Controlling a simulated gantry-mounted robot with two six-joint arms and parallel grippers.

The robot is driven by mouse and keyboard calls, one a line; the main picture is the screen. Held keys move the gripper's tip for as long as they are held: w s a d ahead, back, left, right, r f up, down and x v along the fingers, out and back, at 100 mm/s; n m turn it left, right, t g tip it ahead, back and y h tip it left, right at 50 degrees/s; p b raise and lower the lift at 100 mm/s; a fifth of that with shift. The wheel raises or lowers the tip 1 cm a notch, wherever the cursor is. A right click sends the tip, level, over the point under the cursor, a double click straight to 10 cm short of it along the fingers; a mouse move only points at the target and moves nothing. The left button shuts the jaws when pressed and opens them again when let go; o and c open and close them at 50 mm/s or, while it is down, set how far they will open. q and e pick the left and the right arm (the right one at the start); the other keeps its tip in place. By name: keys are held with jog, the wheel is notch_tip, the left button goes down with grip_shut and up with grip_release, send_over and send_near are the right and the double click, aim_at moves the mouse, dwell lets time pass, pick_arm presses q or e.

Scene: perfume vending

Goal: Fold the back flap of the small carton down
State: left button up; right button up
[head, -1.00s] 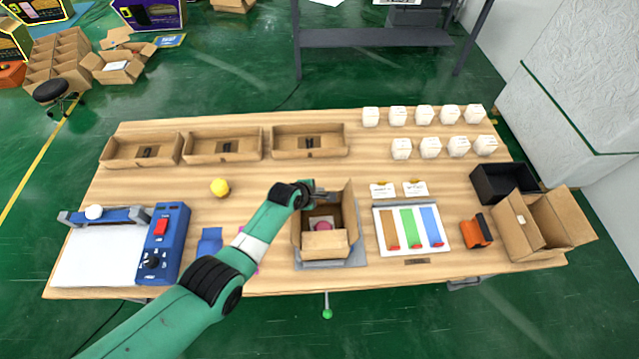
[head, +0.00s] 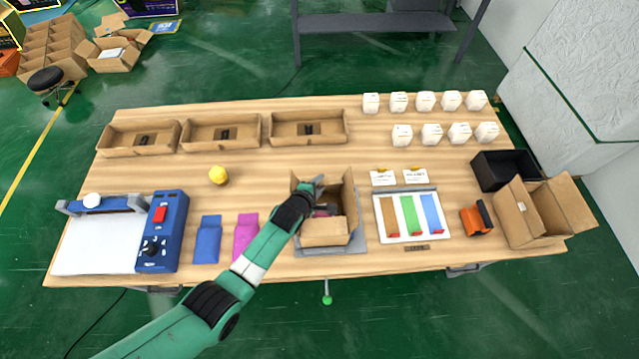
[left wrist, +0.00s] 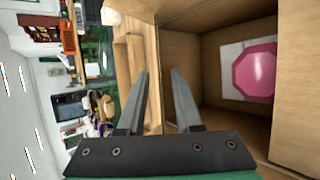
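The small open carton (head: 325,233) stands on a grey plate (head: 355,243) at the front middle of the table. Its right flap (head: 350,197) stands up. A pink faceted item on a white piece (left wrist: 255,72) lies inside it, and shows clearly in the left wrist view. My left gripper (head: 319,184) is over the carton's back edge, its wrist above the opening, partly hiding the back flap. In the left wrist view its two fingers (left wrist: 161,72) are apart, with cardboard (left wrist: 152,60) showing between and behind them. I cannot tell whether they touch it. My right gripper is not in view.
Colour strips on a white tray (head: 437,238) and two small cards (head: 384,177) lie right of the carton. Pink (head: 245,238) and blue (head: 207,240) packets lie left. Open trays (head: 310,140) stand behind. A larger open carton (head: 535,235) is at the far right.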

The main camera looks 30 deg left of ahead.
pick_arm(q)
jog(key=p+v, duration=0.5)
jog(key=v, duration=0.6)
jog(key=shift+s+r, duration=0.2)
